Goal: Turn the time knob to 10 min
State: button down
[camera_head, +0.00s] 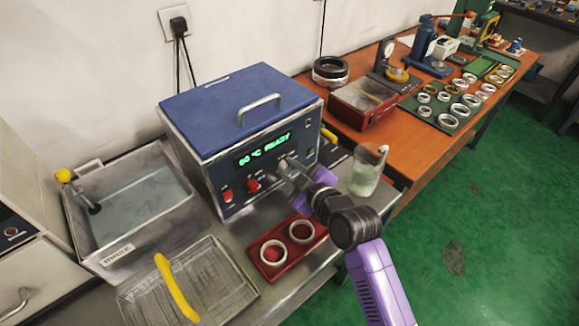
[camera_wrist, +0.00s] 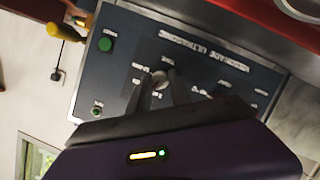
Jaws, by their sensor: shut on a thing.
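The blue ultrasonic cleaner (camera_head: 225,105) stands on the steel bench, its front panel facing me. Its green display (camera_head: 264,149) reads "60 °C READY". My gripper (camera_head: 287,168) is at the right part of the front panel, shut on the time knob. In the wrist view the pale time knob (camera_wrist: 159,80) sits between the two dark fingertips, below a label that seems to read "TIME". The dial marks around it are too small to read, so its setting cannot be told.
A red tray (camera_head: 261,268) with two rings lies below my gripper. A glass beaker (camera_head: 364,181) stands close right of my wrist. A wire basket (camera_head: 222,268) with a yellow handle and a rinse sink (camera_head: 95,257) are at left. Bearing rings lie on the wooden table (camera_head: 408,140).

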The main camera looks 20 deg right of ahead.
jog(key=m+y, duration=0.1)
jog(key=m, duration=0.1)
jog(key=shift+d+m+g, duration=0.15)
jog(key=shift+m+g, duration=0.15)
jog(key=shift+m, duration=0.1)
jog(key=shift+d+f+m+g+y, duration=0.15)
jog(key=shift+m+g+y, duration=0.15)
jog(key=shift+m+y, duration=0.75)
jog(key=m+y+b, duration=0.1)
jog(key=m, duration=0.2)
jog(key=shift+w+d+m+y+b, duration=0.1)
jog(key=shift+m+y+b, duration=0.15)
jog(key=shift+y+b, duration=0.1)
jog(key=shift+m+y+b, duration=0.5)
jog(key=shift+m+y, duration=0.2)
jog(key=shift+m, duration=0.7)
jog(key=c, duration=1.2)
grip_release()
